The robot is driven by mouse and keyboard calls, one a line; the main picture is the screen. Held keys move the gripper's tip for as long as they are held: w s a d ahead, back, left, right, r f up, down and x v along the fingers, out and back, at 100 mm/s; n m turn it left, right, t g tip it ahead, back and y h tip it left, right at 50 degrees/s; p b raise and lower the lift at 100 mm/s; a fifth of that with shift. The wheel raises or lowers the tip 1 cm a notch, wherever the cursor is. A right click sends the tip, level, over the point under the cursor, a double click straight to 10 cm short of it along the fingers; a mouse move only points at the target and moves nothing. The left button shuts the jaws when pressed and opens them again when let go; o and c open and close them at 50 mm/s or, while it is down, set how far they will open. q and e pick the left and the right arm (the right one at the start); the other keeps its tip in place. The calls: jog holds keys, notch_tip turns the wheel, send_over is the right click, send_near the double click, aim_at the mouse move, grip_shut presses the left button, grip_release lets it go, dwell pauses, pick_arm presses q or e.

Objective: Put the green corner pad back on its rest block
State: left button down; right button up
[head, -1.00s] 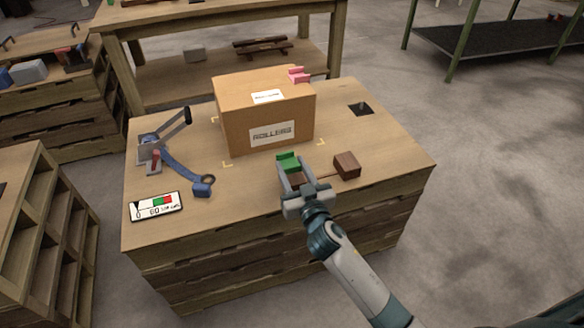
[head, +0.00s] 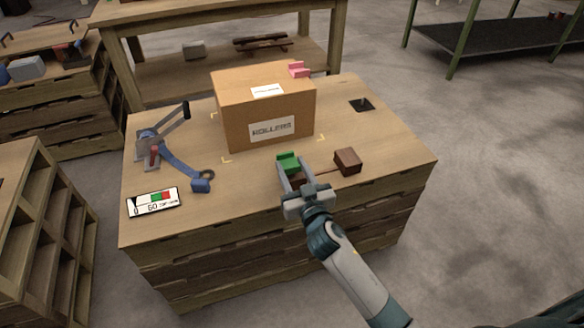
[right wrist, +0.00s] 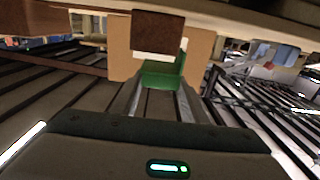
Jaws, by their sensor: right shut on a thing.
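The green corner pad (head: 287,161) is between the fingertips of my right gripper (head: 288,170), which is shut on it. It stands near the front of the wooden table, in front of the cardboard box. A brown block (head: 298,180) shows partly between the fingers, just below the pad; whether they touch I cannot tell. A second brown block (head: 347,161) sits to the right, with a thin brown strip running between the two. In the right wrist view the green pad (right wrist: 161,80) is at the fingertips, with a brown block (right wrist: 158,33) above it in the picture. My left gripper is not in view.
A cardboard box (head: 235,125) with a pink corner pad (head: 298,69) on its top edge stands behind. A blue-handled tool (head: 180,165) and a display card (head: 153,201) lie at left. The table's right front is clear.

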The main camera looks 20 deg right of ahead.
jog(key=shift+f+b, duration=0.9)
jog(key=shift+f, duration=0.3)
jog(key=o, duration=1.2)
jog(key=shift+s, duration=0.15)
jog(key=s, duration=1.7)
jog(key=shift+s+d, duration=0.1)
jog(key=shift+d, duration=0.15)
